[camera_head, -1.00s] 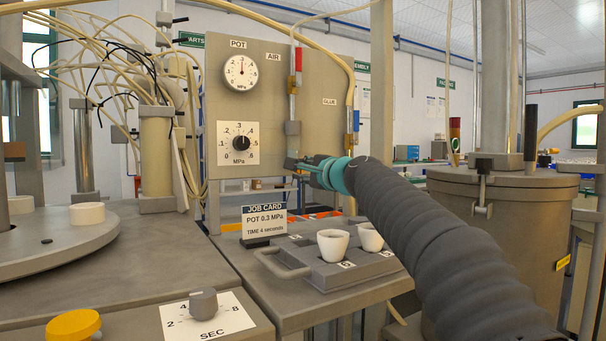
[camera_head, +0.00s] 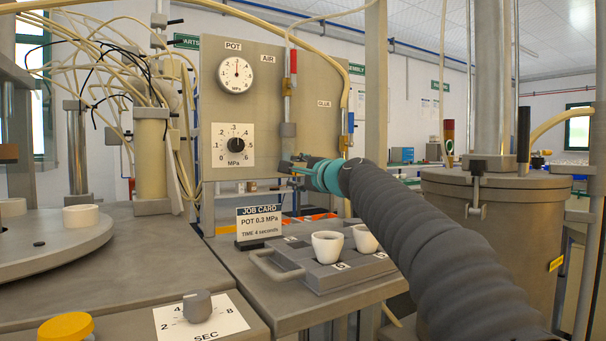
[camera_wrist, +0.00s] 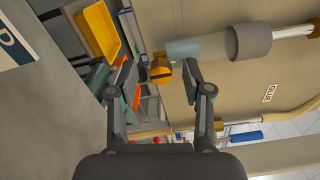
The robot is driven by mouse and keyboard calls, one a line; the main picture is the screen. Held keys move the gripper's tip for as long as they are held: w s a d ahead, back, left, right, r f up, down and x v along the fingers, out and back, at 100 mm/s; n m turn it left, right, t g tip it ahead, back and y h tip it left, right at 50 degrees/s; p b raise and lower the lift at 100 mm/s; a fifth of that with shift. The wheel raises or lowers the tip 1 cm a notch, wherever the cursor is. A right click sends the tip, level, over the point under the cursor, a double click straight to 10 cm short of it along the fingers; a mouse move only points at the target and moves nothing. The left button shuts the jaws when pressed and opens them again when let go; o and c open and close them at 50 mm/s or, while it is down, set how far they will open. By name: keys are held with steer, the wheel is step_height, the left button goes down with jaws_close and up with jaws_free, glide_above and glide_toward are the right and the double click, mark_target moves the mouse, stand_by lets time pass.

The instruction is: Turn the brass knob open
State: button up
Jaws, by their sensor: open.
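The brass knob (camera_wrist: 161,69) shows in the wrist view as a small orange-gold piece at the end of a clear bowl (camera_wrist: 197,49) with a grey collar (camera_wrist: 248,42). My gripper (camera_wrist: 160,78) is open, with one dark finger on each side of the knob in the picture. I cannot tell whether either finger touches it. In the head view, my gripper (camera_head: 291,166) is just below the clear bowl (camera_head: 288,145) on the air line, under a grey block (camera_head: 288,130). The knob itself is too small or hidden to make out there.
The grey panel (camera_head: 270,85) carries a pot gauge (camera_head: 235,75) and a pressure dial (camera_head: 234,146). Below are a job card (camera_head: 259,222) reading POT 0.3 MPa, TIME 4 seconds, and a tray (camera_head: 310,277) with two white cups. A large pot (camera_head: 485,235) stands right.

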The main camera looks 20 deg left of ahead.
steer(key=v, duration=1.1)
steer(key=shift+s+d, duration=0.3)
steer(key=shift+r, duration=0.1)
